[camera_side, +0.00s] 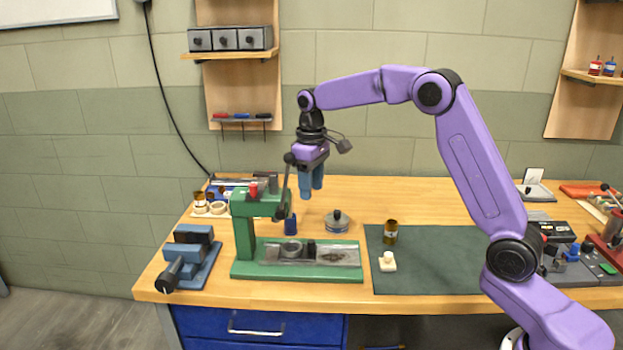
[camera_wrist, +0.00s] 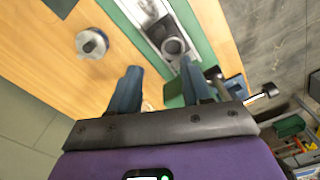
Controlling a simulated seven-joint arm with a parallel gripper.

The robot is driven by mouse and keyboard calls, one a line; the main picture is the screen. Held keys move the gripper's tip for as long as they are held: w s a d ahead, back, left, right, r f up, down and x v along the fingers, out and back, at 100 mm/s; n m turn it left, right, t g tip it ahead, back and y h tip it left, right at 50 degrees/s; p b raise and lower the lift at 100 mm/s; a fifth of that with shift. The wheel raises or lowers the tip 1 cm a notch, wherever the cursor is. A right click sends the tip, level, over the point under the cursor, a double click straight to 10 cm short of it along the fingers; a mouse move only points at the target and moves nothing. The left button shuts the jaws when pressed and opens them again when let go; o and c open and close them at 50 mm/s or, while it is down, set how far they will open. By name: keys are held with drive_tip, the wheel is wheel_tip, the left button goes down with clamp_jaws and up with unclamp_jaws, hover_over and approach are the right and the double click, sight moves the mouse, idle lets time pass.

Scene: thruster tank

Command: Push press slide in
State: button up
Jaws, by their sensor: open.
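The green press (camera_side: 245,228) stands upright on the left part of the bench, its long green base reaching right. On that base lies a metal slide (camera_side: 338,256) with a round cup (camera_side: 291,250) and a small black knob (camera_side: 311,248). The slide's cup (camera_wrist: 173,47) also shows in the wrist view, beyond my fingertips. My gripper (camera_side: 311,190) hangs above and behind the base, right of the press head and close to its dark lever (camera_side: 287,185). Its blue fingers (camera_wrist: 160,80) are apart and empty. I cannot tell whether the lever touches my gripper.
A grey round lidded pot (camera_side: 337,222) and a dark blue piece (camera_side: 291,225) stand behind the base. A blue vise (camera_side: 190,257) sits left. A green mat (camera_side: 440,268) on the right holds an amber bottle (camera_side: 390,231) and a cream piece (camera_side: 387,262).

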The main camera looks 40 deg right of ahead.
drive_tip(key=shift+r, duration=0.7)
drive_tip(key=shift+s+d+f, duration=0.1)
drive_tip(key=shift+f, duration=0.05)
drive_tip(key=c, duration=0.8)
drive_tip(key=d+f+m+y, duration=0.1)
drive_tip(key=s+d+f+m+y, duration=0.1)
drive_tip(key=m, duration=0.1)
drive_tip(key=s+d+f+m, duration=0.1)
drive_tip(key=m, duration=0.1)
drive_tip(key=shift+s+f+g+y, duration=0.25)
drive_tip(key=shift+f+g+y, duration=0.1)
drive_tip(key=shift+g+y, duration=0.05)
clamp_jaws()
drive_tip(key=s+d+f+m+t+y, duration=0.3)
drive_tip(key=d+m, duration=0.2)
drive_tip(key=m, duration=0.7)
drive_tip(key=s+d+f+m+t+y, duration=0.25)
drive_tip(key=d+m, duration=0.25)
drive_tip(key=m, duration=0.6)
approach(315, 249)
drive_tip(key=f, duration=0.3)
drive_tip(key=shift+w+a+f, duration=0.1)
drive_tip(key=shift+w+f, duration=0.1)
drive_tip(key=shift+f, duration=0.05)
drive_tip(key=shift+w+a+r, duration=0.15)
drive_tip(key=shift+w+a, duration=0.55)
drive_tip(key=shift+a, duration=0.25)
drive_tip(key=shift+w+a, duration=0.35)
drive_tip(key=shift+a, duration=0.25)
